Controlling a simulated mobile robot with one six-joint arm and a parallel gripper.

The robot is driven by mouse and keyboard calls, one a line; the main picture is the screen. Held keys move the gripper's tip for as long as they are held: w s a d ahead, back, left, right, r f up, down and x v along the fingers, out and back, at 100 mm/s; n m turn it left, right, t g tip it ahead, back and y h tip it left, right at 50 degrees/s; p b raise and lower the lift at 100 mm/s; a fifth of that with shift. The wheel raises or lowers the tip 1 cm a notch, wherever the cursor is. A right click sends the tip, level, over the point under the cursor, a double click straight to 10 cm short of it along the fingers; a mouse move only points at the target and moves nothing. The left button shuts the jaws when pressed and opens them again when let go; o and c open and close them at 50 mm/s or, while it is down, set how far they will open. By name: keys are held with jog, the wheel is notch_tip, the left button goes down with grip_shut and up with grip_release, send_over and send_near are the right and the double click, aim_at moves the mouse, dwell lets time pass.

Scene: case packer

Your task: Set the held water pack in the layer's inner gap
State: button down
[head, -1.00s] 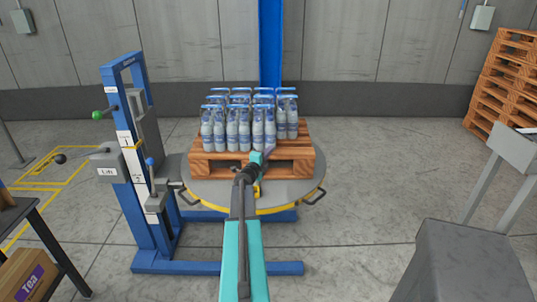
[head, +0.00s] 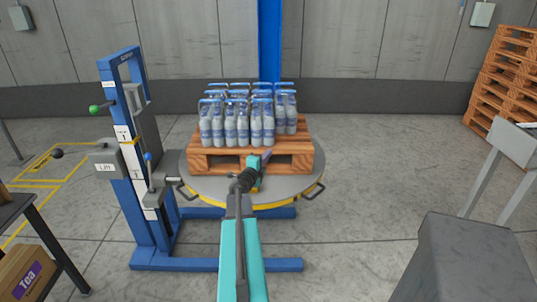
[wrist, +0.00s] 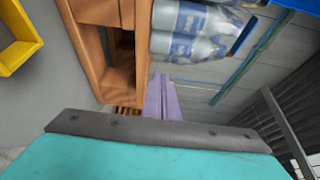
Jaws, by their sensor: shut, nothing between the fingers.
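Several water packs (head: 237,124), clear bottles with blue labels and blue tops, stand upright together on a wooden pallet (head: 295,160). The rightmost pack (head: 287,113) sits farther back than the front row. My gripper (head: 266,156) is at the pallet's front edge, below and in front of the front row, shut with no pack in it. In the wrist view its purple fingers (wrist: 160,98) are together, beside the pallet's wood (wrist: 122,70). Bottles (wrist: 192,32) show beyond them, apart from the fingers. Any gap among the packs is hard to see behind the front row.
The pallet rests on a round grey turntable (head: 312,182) with handles. A blue lift frame (head: 128,150) with levers stands close at left. A grey stand (head: 465,260) is at front right, a box (head: 25,275) at lower left. Floor right of the turntable is clear.

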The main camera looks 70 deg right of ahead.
jog(key=a+b, duration=0.1)
jog(key=a, duration=0.5)
jog(key=shift+w, duration=0.2)
dwell(0.5)
